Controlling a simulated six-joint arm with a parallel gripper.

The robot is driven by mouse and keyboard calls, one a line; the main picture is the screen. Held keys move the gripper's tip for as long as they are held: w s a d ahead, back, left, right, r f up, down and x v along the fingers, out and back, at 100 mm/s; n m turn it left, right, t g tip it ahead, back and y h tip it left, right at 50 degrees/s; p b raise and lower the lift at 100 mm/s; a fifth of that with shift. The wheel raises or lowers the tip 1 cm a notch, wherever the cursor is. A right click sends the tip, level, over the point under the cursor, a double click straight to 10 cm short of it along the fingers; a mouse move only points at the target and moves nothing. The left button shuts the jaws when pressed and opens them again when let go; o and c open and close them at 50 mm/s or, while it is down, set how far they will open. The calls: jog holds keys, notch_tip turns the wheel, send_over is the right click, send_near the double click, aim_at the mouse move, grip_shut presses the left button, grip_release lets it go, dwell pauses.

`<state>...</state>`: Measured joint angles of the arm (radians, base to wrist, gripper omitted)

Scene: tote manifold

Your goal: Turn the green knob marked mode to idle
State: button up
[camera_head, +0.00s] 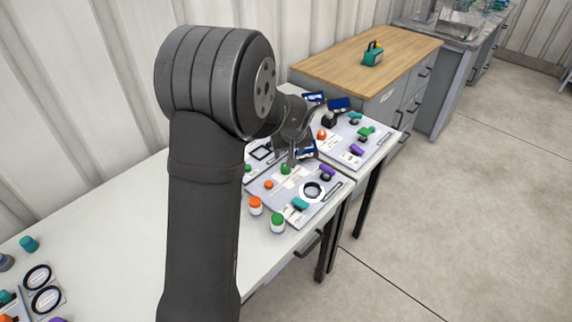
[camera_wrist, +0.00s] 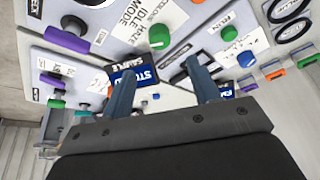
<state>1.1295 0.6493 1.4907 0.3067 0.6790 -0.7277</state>
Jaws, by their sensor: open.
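The green knob (camera_wrist: 159,37) sits beside a white label (camera_wrist: 130,20) reading IDLE, HAZE and MODE, near the top middle of the wrist view. In the head view, a green knob (camera_head: 285,168) that seems to be the same one stands on the middle panel (camera_head: 262,196), just below my gripper (camera_head: 291,160). My gripper (camera_wrist: 163,66) is open in the wrist view, its two fingers apart with nothing held. The green knob lies beyond the fingertips, apart from them. I cannot tell which position the knob points to.
A purple handle (camera_head: 327,172), an orange knob (camera_head: 268,184), a black ring (camera_head: 312,190) and a teal handle (camera_head: 300,204) share the panel. Another green knob (camera_wrist: 229,33) lies to the right in the wrist view.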

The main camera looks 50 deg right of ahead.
aim_at(284, 167)
jog(key=x, duration=0.9)
jog(key=shift+w+d+f, duration=0.1)
jog(key=shift+f, duration=0.25)
jog(key=c, duration=1)
jog(key=shift+o, duration=0.2)
jog(key=shift+m, duration=0.3)
jog(key=m, duration=0.2)
jog(key=m+g+h, duration=0.1)
jog(key=m, duration=0.1)
jog(key=shift+w+m, duration=0.15)
jog(key=shift+m, duration=0.15)
jog(key=shift+m+g+h, duration=0.4)
jog(key=shift+m+g, duration=0.6)
jog(key=shift+m, duration=1.2)
